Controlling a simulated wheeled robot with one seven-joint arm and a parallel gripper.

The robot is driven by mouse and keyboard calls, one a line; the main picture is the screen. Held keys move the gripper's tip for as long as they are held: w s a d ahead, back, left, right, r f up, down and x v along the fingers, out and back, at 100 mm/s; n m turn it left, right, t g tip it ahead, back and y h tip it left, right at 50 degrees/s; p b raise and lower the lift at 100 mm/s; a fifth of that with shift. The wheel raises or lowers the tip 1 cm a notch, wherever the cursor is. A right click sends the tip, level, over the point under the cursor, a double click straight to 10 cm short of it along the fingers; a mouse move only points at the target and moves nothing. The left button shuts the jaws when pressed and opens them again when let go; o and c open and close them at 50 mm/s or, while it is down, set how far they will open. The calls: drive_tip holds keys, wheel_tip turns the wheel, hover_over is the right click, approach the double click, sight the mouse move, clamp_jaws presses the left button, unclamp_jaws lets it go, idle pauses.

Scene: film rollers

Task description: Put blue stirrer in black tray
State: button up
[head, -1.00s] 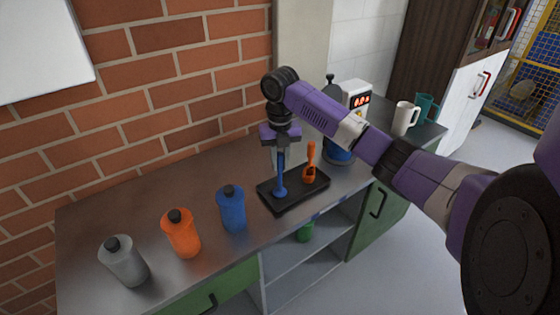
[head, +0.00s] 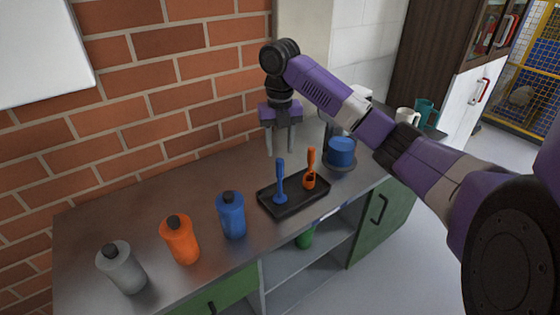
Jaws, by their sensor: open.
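The blue stirrer (head: 280,180) stands upright in the left part of the black tray (head: 293,208), its wide end down. An orange stirrer (head: 311,168) stands in the right part of the same tray. My gripper (head: 281,152) is open and empty, pointing down. Its fingertips are above and apart from the blue stirrer's top.
On the metal counter (head: 155,200) stand a grey bottle (head: 122,268), an orange bottle (head: 180,240) and a blue bottle (head: 232,215), left of the tray. A device with a blue container (head: 341,152) stands right of the tray. Mugs (head: 424,110) are farther right. A brick wall rises behind.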

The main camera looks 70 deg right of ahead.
drive_tip(key=shift+r, duration=2.15)
